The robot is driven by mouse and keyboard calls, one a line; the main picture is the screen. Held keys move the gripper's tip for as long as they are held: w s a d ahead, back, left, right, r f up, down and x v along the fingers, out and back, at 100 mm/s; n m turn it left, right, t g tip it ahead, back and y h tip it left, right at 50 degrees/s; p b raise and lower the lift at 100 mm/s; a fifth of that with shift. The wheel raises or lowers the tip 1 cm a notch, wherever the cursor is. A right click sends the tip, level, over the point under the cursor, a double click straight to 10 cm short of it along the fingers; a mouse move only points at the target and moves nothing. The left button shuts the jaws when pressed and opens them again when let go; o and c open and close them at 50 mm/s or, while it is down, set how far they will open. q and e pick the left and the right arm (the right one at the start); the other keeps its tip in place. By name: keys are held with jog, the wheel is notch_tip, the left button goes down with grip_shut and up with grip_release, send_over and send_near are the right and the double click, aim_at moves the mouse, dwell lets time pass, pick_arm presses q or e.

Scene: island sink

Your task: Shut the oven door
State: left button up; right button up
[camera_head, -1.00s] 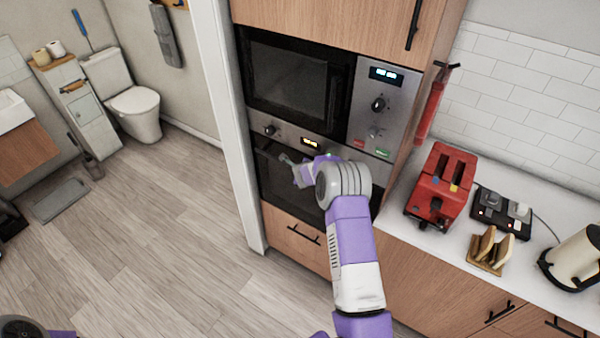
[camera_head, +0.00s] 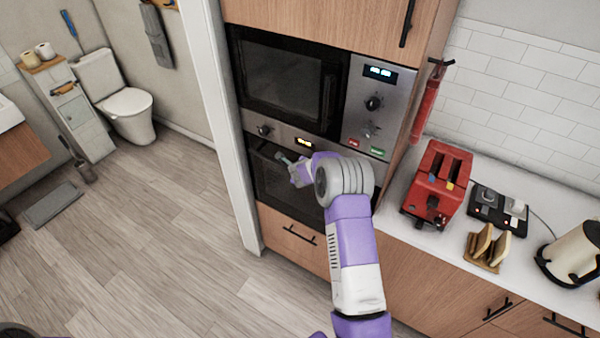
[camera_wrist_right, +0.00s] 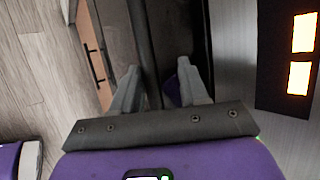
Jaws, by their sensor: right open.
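The oven (camera_head: 285,140) is built into the wooden cabinet below the microwave. Its dark door (camera_head: 272,183) stands upright and looks nearly flush with the cabinet; I cannot tell whether a gap is left. My right gripper (camera_head: 283,156) is at the upper part of the door, just below the lit control panel, and my arm hides the door's right side. In the right wrist view my right gripper (camera_wrist_right: 157,75) is open, with a dark bar, seemingly the door handle (camera_wrist_right: 146,45), running between its fingers. My left gripper is not in view.
The microwave (camera_head: 285,75) sits above the oven, and a wooden drawer (camera_head: 292,240) with a black handle is below. A counter at the right holds a red toaster (camera_head: 437,185) and a kettle (camera_head: 575,255).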

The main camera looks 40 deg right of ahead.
jog(key=v, duration=0.6)
jog(key=shift+a, duration=0.3)
jog(key=s+a+f+n+g+y+b, duration=0.1)
jog(key=s+a+f+n+y+b, duration=0.2)
jog(key=a+f+n, duration=0.4)
jog(key=s+a+f+n+g+b, duration=0.1)
jog(key=s+a+f+n+b, duration=0.1)
jog(key=s+a+f, duration=0.45)
jog(key=s+a+f+n+g+y+b, duration=0.1)
jog(key=s+a+f+n+y+b, duration=0.15)
jog(key=a+f+n, duration=0.45)
jog(key=s+a+f+n+g+y+b, duration=0.2)
jog(key=s+a+f+n, duration=0.3)
jog(key=s, duration=0.4)
jog(key=s+a+f+n+g+y+b, duration=0.1)
jog(key=s+a+f+n+y+b, duration=0.1)
jog(key=s+a+f+n, duration=0.4)
jog(key=s+a+b, duration=0.1)
jog(key=s+a, duration=0.1)
jog(key=s, duration=0.2)
jog(key=shift+s+a+f+g+b, duration=0.2)
jog(key=shift+s+a+g+b, duration=0.1)
jog(key=shift+a+g+b, duration=0.1)
jog(key=shift+d, duration=0.1)
